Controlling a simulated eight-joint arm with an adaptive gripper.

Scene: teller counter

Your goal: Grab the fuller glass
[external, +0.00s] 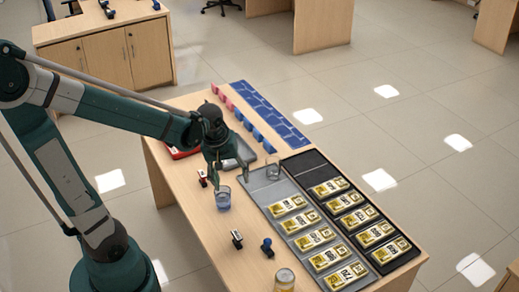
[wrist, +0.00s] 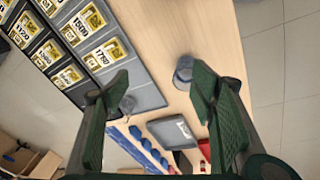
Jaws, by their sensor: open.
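A glass with bluish contents (external: 223,199) stands upright on the wooden counter, just below my gripper in the external view. It also shows in the wrist view (wrist: 183,72), beside the right finger. A clearer glass (external: 273,168) stands at the far end of the grey tray; in the wrist view this glass (wrist: 127,106) is partly hidden by the left finger. A third glass (external: 284,281) stands at the counter's near edge, its contents hard to tell. My gripper (external: 228,176) is open and empty above the counter; its spread fingers show in the wrist view (wrist: 160,88).
Grey and black trays (external: 303,157) hold several gold bars with number labels. Blue pieces (external: 257,135), a grey tray and a red tray (external: 181,152) lie behind my gripper. Small stamps (external: 267,247) stand near the glasses. The counter's left front is clear.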

